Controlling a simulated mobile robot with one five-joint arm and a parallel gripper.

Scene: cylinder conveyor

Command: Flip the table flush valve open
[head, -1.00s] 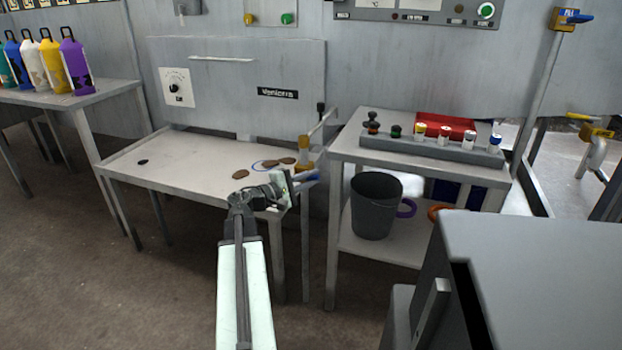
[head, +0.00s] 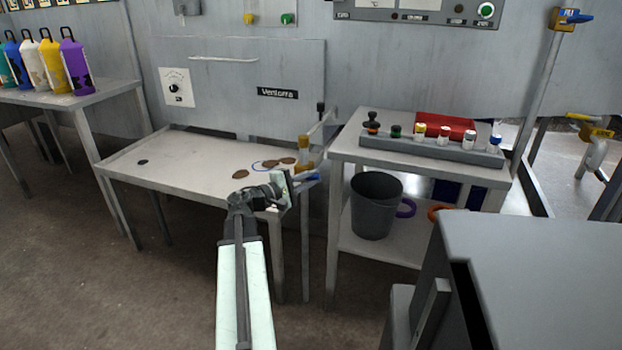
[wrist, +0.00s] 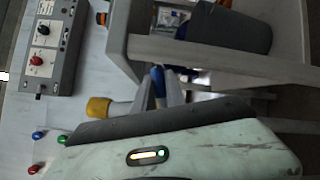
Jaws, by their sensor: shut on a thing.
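The flush valve stands at the right end of the grey table (head: 190,178). Its yellow body (head: 304,152) is upright, and its blue handle (head: 310,177) sits just below, pointing right. My gripper (head: 286,184) is at the table's front right corner, at the blue handle. In the wrist view the yellow body (wrist: 98,107) shows left of the blue handle (wrist: 158,80). My gripper is shut on the handle, though the exact contact is partly hidden by my wrist.
A second table (head: 345,148) stands close on the right, with a row of valve knobs on top and a dark bucket (head: 376,205) on its lower shelf. A grey cabinet (head: 540,265) fills the lower right. Brown discs (head: 241,174) lie on the flush table. Floor at left is clear.

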